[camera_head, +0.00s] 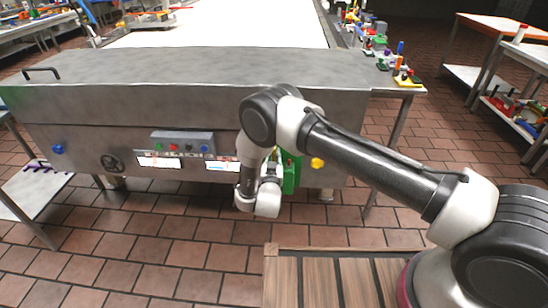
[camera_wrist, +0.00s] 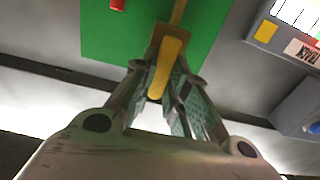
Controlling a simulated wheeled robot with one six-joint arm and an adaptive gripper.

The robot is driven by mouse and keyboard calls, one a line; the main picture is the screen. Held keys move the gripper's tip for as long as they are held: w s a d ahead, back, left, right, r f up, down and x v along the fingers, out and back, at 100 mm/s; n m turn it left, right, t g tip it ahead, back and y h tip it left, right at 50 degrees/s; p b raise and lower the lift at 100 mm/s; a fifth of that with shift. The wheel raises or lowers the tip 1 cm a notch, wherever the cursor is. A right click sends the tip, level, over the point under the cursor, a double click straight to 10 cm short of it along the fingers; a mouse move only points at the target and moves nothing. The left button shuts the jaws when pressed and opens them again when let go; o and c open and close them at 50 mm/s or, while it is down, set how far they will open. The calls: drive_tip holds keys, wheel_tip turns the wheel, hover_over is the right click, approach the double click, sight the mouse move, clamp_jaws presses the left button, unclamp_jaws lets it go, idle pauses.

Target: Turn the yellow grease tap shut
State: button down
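The yellow grease tap (camera_wrist: 166,68) shows in the wrist view as a yellow lever in front of a green panel (camera_wrist: 105,35), its near end pointing back toward my wrist. My gripper (camera_wrist: 160,78) has one finger on each side of the lever, close against it, and looks shut on it; the exact contact is hard to see. In the head view my wrist is low at the front of the steel machine, beside a green box (camera_head: 290,172). There my fingertips and the lever are hidden behind my arm.
The steel machine (camera_head: 180,70) has a control box (camera_head: 182,143), a blue knob (camera_head: 57,149) and a yellow knob (camera_head: 317,163). A slatted wooden surface (camera_head: 335,280) lies in front. Tables stand at left and right; tiled floor is open at front left.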

drive_tip(key=shift+d+m, duration=0.1)
drive_tip(key=shift+m, duration=0.2)
drive_tip(key=shift+s+d+f+m, duration=0.1)
drive_tip(key=shift+d+f+m, duration=0.45)
drive_tip(key=shift+m, duration=2.3)
drive_tip(key=shift+w+d+f+m, duration=0.1)
drive_tip(key=shift+d+f+m, duration=0.45)
drive_tip(key=shift+m, duration=2.35)
drive_tip(key=shift+s+d+f+m, duration=0.1)
drive_tip(key=shift+d+f+m, duration=0.45)
drive_tip(key=shift+m, duration=2.3)
drive_tip(key=shift+a, duration=0.1)
drive_tip(key=shift+f, duration=0.1)
drive_tip(key=c, duration=1.4)
unclamp_jaws()
